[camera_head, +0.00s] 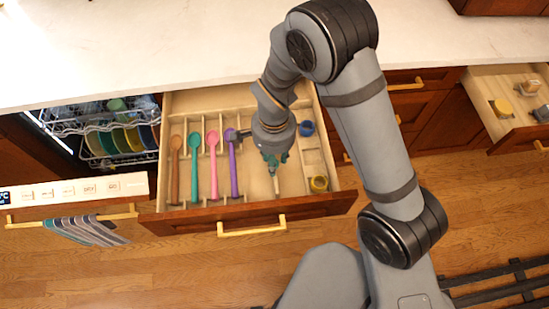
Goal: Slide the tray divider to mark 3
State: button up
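The wooden tray (181,198) fills an open drawer and has several thin partitions running front to back. Brown (174,170), teal (194,168), pink (213,165) and purple (234,165) spoons lie in its left lanes. My gripper (273,170) points down into the tray, right of the purple spoon. A thin pale upright piece (276,186), perhaps the divider, shows just below my fingertips. I cannot tell whether they touch it. My wrist hides the tray behind it. The marks are too small to read, and the finger opening is not clear.
The drawer front has a brass handle (251,228). An open dishwasher rack (122,140) stands left; another open drawer (507,108) is far right.

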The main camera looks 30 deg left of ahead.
jog(key=shift+o, duration=0.9)
jog(key=shift+r, duration=0.4)
notch_tip(320, 180, up, 11)
